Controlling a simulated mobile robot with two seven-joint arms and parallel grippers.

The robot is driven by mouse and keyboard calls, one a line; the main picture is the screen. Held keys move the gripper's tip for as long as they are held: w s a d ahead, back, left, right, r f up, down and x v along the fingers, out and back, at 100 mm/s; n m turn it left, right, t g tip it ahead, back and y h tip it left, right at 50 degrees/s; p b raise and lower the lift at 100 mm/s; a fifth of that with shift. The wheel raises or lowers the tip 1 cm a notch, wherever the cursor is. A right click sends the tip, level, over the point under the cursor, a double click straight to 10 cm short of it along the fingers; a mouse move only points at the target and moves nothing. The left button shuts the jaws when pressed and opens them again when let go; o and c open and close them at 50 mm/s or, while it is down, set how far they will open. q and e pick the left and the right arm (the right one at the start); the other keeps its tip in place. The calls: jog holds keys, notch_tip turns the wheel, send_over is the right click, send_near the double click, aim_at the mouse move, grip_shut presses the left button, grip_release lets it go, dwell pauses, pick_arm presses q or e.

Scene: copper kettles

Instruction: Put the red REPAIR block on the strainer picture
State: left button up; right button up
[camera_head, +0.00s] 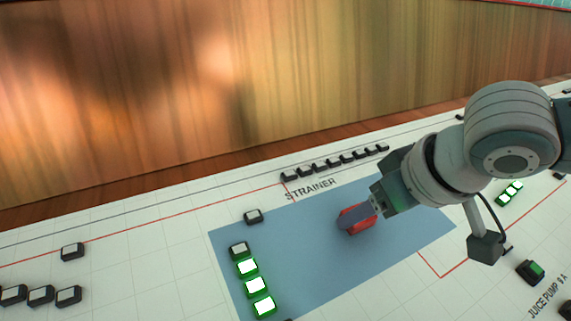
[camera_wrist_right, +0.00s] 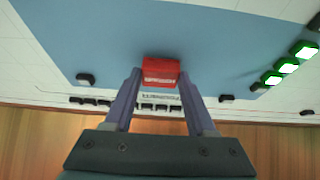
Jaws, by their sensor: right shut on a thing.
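The red block (camera_head: 355,220) is between the fingers of my right gripper (camera_head: 373,207), over the blue panel (camera_head: 310,255) beside the word STRAINER. In the right wrist view the red block (camera_wrist_right: 161,71) sits between the tips of my right gripper (camera_wrist_right: 159,78), which is shut on it. A pale label band shows on its near face, too small to read. The blue panel (camera_wrist_right: 100,45) lies behind the block there. I cannot tell whether the block touches the panel. My left gripper is not in view.
Green-lit buttons (camera_head: 257,285) line the panel's left side. A row of dark buttons (camera_head: 333,163) runs behind it, before a tall copper-brown wall (camera_head: 250,80). More green buttons (camera_head: 509,194) are at the right. The panel's middle is clear left of the block.

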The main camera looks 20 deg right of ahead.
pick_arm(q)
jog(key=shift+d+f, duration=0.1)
pick_arm(e)
jog(key=shift+w+f, duration=0.1)
jog(key=shift+f, duration=0.25)
dwell(0.3)
jog(key=o, duration=1.4)
jog(key=p+v, duration=0.2)
jog(key=p, duration=0.1)
jog(key=shift+r, duration=0.25)
pick_arm(q)
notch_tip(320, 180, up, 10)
jog(key=p, duration=0.6)
jog(key=shift+p, duration=0.4)
pick_arm(e)
jog(key=v, duration=0.5)
jog(key=shift+s+r, duration=0.15)
jog(key=shift+s, duration=0.15)
